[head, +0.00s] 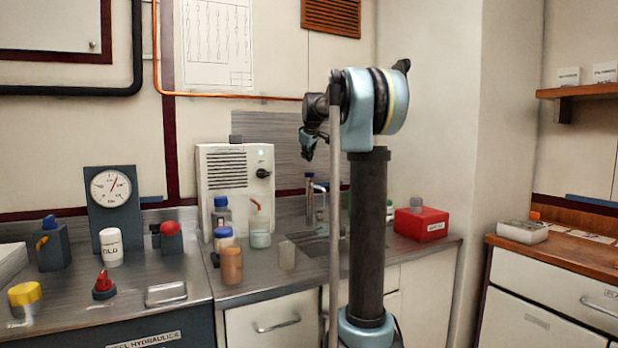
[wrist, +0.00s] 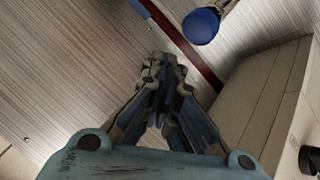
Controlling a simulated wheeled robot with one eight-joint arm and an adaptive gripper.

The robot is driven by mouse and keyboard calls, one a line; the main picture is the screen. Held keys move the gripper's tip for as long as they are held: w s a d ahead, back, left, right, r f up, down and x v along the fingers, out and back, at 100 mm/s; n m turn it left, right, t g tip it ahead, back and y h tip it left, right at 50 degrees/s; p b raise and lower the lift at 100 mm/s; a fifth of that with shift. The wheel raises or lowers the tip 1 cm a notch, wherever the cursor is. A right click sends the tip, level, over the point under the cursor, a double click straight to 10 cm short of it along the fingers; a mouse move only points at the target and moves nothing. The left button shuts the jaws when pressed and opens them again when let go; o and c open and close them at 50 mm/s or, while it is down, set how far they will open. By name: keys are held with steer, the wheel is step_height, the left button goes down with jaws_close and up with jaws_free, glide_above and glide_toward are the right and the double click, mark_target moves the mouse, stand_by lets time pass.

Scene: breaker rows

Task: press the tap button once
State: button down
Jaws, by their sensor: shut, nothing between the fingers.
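My gripper (head: 309,152) hangs at the end of my raised arm, in front of the grey wall panel and above the sink area in the head view. In the wrist view its fingers (wrist: 165,68) are together, with nothing between them. A tap (head: 321,188) stands at the back of the steel counter (head: 250,288), partly hidden behind my arm. I cannot make out the tap button for certain. A round blue thing (wrist: 201,25) shows near the top of the wrist view, apart from the fingers; I cannot tell whether it is a cap or a button.
A beige vented unit (head: 235,180) stands at the back of the counter. Blue-capped bottles (head: 222,214), an orange-brown jar (head: 231,265) and a beaker (head: 287,255) stand near it. A red box (head: 420,224) is at the right. A gauge (head: 111,188) stands on the left counter.

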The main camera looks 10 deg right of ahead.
steer(key=shift+r, duration=0.9)
